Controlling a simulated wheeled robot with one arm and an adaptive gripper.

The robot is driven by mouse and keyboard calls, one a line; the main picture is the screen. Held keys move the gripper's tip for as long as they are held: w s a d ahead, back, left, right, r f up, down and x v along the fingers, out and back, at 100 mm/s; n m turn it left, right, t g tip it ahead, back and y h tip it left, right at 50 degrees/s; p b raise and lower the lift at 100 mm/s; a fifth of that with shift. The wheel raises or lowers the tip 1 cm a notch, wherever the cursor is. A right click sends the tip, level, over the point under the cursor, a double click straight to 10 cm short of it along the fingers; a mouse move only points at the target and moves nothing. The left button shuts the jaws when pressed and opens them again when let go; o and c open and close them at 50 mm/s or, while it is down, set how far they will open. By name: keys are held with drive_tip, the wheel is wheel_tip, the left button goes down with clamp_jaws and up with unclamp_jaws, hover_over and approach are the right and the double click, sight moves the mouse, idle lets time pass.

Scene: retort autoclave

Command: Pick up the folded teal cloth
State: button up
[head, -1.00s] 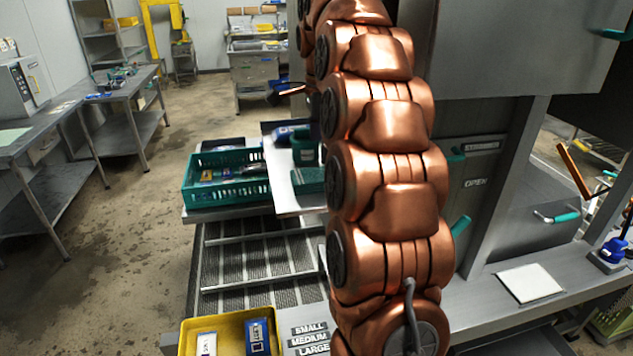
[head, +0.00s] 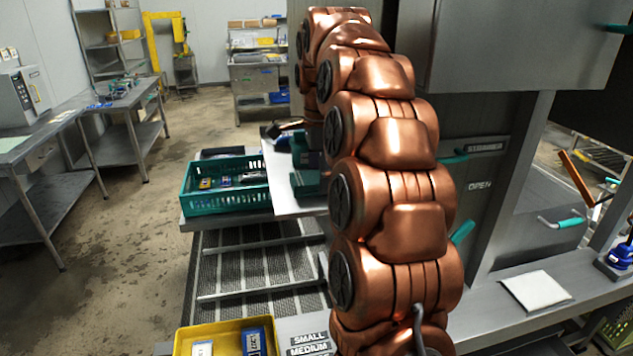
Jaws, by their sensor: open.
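A flat teal piece (head: 309,187), which looks like the folded cloth, lies on a pale metal shelf (head: 279,182) left of my arm. My arm hides its right part. A taller teal object stands just behind it. My gripper (head: 287,128) shows only in part, as a dark and copper tip past the left side of my arm. It is open, above and beyond the teal piece and apart from it in the picture. The rest of it is hidden behind my arm.
A green crate (head: 228,202) with several small packs stands left of the shelf. A yellow tray (head: 182,348) and size labels (head: 309,340) are at the front. A white square (head: 536,290) lies on the right counter. The floor at left is clear.

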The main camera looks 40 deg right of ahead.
drive_tip(key=c, duration=1.1)
drive_tip(key=shift+c, duration=0.2)
drive_tip(key=shift+r+b, duration=0.5)
drive_tip(key=shift+r, duration=0.3)
wheel_tip(320, 180, up, 2)
drive_tip(key=shift+r+p, duration=0.2)
drive_tip(key=shift+p, duration=0.5)
drive_tip(key=shift+s+f+b, duration=0.2)
drive_tip(key=shift+f+b, duration=0.05)
drive_tip(key=shift+b, duration=0.1)
drive_tip(key=shift+s+a+b, duration=0.4)
drive_tip(key=shift+s+a, duration=0.05)
drive_tip(key=shift+s, duration=0.4)
drive_tip(key=s+a+b, duration=0.1)
drive_tip(key=s+a, duration=0.1)
drive_tip(key=s, duration=0.4)
drive_tip(key=s+a+r+b, duration=0.1)
drive_tip(key=s+a, duration=0.2)
drive_tip(key=s, duration=0.3)
drive_tip(key=shift+s+a+r, duration=0.2)
drive_tip(key=shift+s+a, duration=0.05)
drive_tip(key=shift+a, duration=0.1)
